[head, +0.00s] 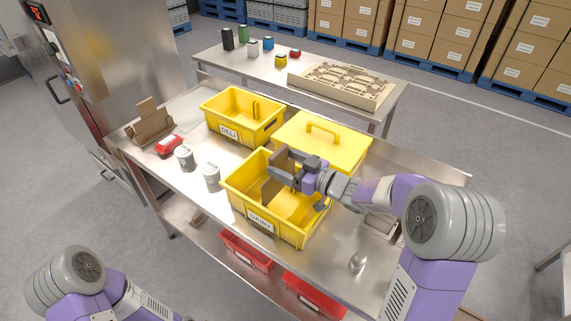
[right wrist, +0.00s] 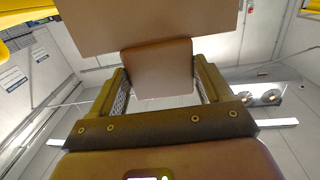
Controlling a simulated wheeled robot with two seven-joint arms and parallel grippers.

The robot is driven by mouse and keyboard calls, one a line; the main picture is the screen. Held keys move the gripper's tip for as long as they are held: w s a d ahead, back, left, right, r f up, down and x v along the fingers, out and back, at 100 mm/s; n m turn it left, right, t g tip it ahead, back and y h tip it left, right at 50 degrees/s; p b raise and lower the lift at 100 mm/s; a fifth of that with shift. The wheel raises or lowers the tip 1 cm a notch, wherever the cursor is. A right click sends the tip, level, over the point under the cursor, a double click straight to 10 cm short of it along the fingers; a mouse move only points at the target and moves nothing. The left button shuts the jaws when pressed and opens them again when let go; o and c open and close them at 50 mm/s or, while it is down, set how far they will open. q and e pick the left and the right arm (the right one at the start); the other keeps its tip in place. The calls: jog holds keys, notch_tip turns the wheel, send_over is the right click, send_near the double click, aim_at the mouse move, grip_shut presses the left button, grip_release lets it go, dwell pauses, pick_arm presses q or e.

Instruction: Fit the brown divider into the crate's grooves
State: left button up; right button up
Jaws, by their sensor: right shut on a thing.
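The yellow crate labelled DAIRY (head: 262,226) stands open on the steel table. My right gripper (head: 279,170) is over the crate's back left part, shut on the brown divider (head: 270,190). The divider hangs down at the crate's opening, its lower part inside the walls. Whether its edges sit in the grooves cannot be told. In the right wrist view the divider's broad panel (right wrist: 150,25) fills the top, and a narrower brown part (right wrist: 157,70) lies between the fingers. The grooves are not clear in either view. My left gripper is out of view.
A yellow crate labelled DELI (head: 232,131) stands behind, beside a yellow lid with a handle (head: 322,143). Two grey cans (head: 211,175), a red item (head: 169,145) and an open cardboard box (head: 151,122) lie to the left. Red bins (head: 246,251) sit below the table.

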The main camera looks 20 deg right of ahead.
jog(key=shift+s+d+f+g, duration=0.1)
jog(key=shift+f+g, duration=0.05)
jog(key=shift+f, duration=0.45)
jog(key=shift+s+d+f+g, duration=0.1)
jog(key=shift+f+g, duration=0.05)
jog(key=shift+f, duration=0.7)
dwell(0.7)
dwell(0.3)
jog(key=o, duration=1.4)
jog(key=s+d+r, duration=0.1)
jog(key=s, duration=0.1)
jog(key=s+d+r, duration=0.1)
jog(key=d, duration=0.1)
jog(key=s+d+r+p, duration=0.1)
jog(key=s, duration=0.1)
jog(key=shift+s+d, duration=0.2)
jog(key=shift+s, duration=0.1)
jog(key=shift+r, duration=0.1)
